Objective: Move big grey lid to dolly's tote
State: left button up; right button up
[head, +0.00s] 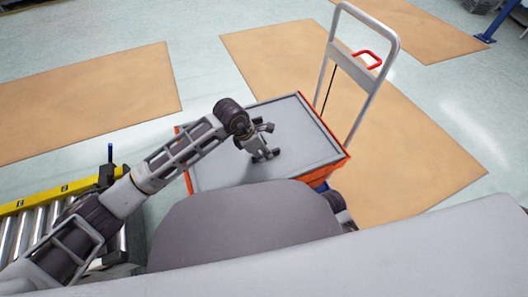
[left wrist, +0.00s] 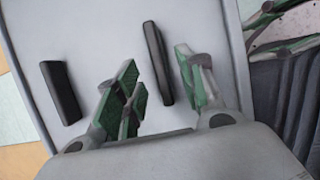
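The big grey lid (head: 290,125) lies flat on the orange tote (head: 338,168) that stands on the dolly. In the left wrist view the grey lid (left wrist: 100,25) carries two black bars (left wrist: 60,92) (left wrist: 157,62). My left gripper (head: 262,152) is over the lid's middle. In the left wrist view its green-padded fingers (left wrist: 160,85) are apart, with one black bar between them; I cannot tell whether they touch it. Another pair of green-padded fingers, my right gripper (left wrist: 275,30), shows apart beyond the lid's edge. In the head view it is hidden.
The dolly's grey push handle (head: 383,85) with a red grip rises behind the tote. A roller conveyor with a yellow rail (head: 48,192) is at the left. Tan floor mats (head: 75,100) lie around. A blue post (head: 487,37) stands at the far right.

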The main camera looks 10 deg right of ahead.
pick_arm(q)
jog(key=w+v, duration=0.1)
jog(key=v, duration=0.7)
jog(key=shift+s+a+r, duration=0.2)
jog(key=shift+s+r, duration=0.15)
jog(key=shift+s, duration=0.2)
jog(key=shift+a, duration=0.1)
